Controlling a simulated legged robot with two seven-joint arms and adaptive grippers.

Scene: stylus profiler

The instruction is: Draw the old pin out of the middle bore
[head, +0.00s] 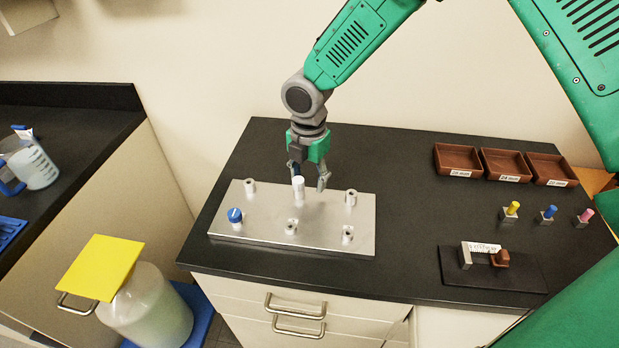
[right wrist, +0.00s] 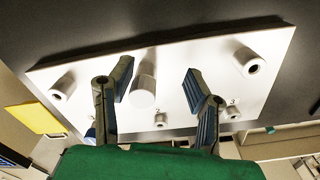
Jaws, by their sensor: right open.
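A light metal plate (head: 330,242) lies on the dark bench top and bears several short hollow posts. The white pin (head: 298,186) stands upright at the plate's middle, taller than the posts around it. My right gripper (head: 307,178) is open over the middle of the plate, with a finger to each side of the pin's top. In the right wrist view the white pin (right wrist: 143,85) shows between the spread fingers, nearer the left one, with a gap visible to the right one. Whether a finger touches it I cannot tell. My left gripper is not in view.
A blue-capped piece (head: 235,215) sits at the plate's left front. At the right are three brown trays (head: 462,160), yellow, blue and pink pins (head: 511,210) in small blocks, and a dark stand (head: 490,275) with a label. Bench between plate and stand is clear.

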